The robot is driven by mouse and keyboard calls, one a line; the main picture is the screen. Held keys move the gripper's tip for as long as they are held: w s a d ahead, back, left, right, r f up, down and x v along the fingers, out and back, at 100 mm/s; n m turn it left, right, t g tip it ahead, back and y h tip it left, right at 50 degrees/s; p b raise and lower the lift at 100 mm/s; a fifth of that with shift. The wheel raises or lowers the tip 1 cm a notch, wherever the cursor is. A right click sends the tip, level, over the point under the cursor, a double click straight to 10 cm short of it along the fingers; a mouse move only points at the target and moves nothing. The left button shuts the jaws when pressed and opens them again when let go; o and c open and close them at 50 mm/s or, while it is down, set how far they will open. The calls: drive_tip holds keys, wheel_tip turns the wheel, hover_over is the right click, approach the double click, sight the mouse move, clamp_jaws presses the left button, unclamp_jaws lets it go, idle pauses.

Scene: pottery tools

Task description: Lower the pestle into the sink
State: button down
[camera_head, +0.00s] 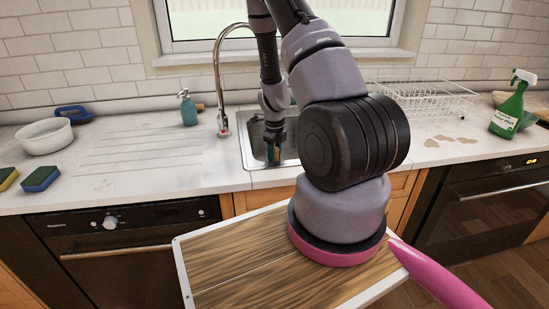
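The sink (247,152) is a metal basin set in the white counter below the window, and my arm partly covers it. My gripper (273,154) points down inside the sink opening. A small teal piece shows at its fingertips. I cannot tell whether this is the pestle, part of the gripper, or something behind it. No pestle can be made out clearly elsewhere. The fingers are too small and dark to show whether they are open or shut.
A curved tap (222,95) stands left of the gripper at the sink's edge. A teal soap bottle (189,109), white bowl (45,136) and sponges (40,178) are left. A dish rack (425,100) and green spray bottle (508,112) are right. The counter left of the sink is largely clear.

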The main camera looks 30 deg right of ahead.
drive_tip(key=shift+f, duration=2)
idle(0.8)
drive_tip(key=shift+c, duration=2.1)
unclamp_jaws()
drive_tip(key=shift+r, duration=0.15)
wheel_tip(320, 180, up, 11)
drive_tip(key=shift+a+f, duration=0.1)
drive_tip(key=s+a+r+n+t+y, duration=0.1)
drive_tip(key=a+r+n, duration=0.25)
drive_tip(key=r, duration=0.45)
drive_tip(key=s+a+r+n+t+y, duration=0.1)
drive_tip(key=a+r+n, duration=0.1)
drive_tip(key=r+n, duration=0.35)
drive_tip(key=s+a+r+n+t+y, duration=0.1)
drive_tip(key=a+r+n, duration=0.15)
drive_tip(key=r, duration=0.75)
drive_tip(key=s+a+r+n+t, duration=0.2)
drive_tip(key=s+r+n, duration=0.5)
drive_tip(key=s, duration=0.1)
drive_tip(key=s+a+r+n+t+h, duration=0.1)
drive_tip(key=s+a+r+n+t, duration=0.1)
drive_tip(key=s+r+n, duration=0.5)
drive_tip(key=shift+s+a+r+n, duration=0.35)
drive_tip(key=shift+s+a+r, duration=0.3)
drive_tip(key=shift+s, duration=0.2)
